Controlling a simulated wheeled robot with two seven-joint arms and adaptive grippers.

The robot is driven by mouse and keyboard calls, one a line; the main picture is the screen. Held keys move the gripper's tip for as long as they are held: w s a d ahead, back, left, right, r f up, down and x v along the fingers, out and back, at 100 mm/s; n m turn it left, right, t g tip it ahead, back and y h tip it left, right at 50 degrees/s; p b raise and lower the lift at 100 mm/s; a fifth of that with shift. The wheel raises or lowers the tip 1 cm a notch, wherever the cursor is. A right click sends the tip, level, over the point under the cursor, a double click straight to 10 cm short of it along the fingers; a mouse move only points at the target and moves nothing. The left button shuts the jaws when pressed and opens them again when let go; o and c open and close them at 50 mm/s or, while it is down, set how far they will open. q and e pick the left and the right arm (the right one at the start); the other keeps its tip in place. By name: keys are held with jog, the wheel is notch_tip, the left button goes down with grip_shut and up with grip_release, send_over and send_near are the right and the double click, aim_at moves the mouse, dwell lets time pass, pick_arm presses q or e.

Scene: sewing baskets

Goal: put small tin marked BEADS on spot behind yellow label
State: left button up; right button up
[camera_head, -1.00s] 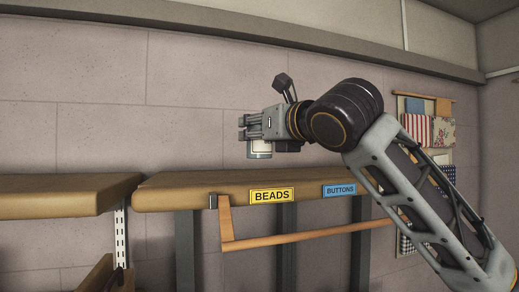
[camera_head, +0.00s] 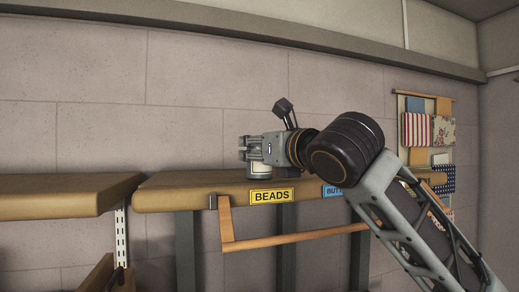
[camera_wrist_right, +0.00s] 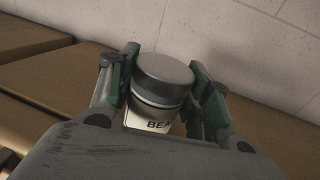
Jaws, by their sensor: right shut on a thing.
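My right gripper (camera_head: 256,149) is shut on the small tin (camera_head: 260,171) over the shelf (camera_head: 165,199), above and behind the yellow BEADS label (camera_head: 270,196). In the right wrist view the tin (camera_wrist_right: 163,77) has a dark grey lid and a pale label reading "BEA", the rest hidden by my gripper. The tin looks upright between the two fingers. Its bottom is at the height of the shelf top; I cannot tell whether it touches. My left gripper is not in view.
A blue label (camera_head: 333,191), partly hidden by my right arm, is on the shelf edge right of the yellow one. A wooden rail (camera_head: 290,238) hangs below the shelf front. Another shelf (camera_head: 60,195) is at the left. The wall stands close behind.

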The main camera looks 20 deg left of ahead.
jog(key=shift+f, duration=0.1)
jog(key=o, duration=1.1)
jog(key=shift+s+d, duration=0.1)
jog(key=b+v, duration=0.3)
jog(key=v, duration=0.8)
jog(key=shift+s+d, duration=0.25)
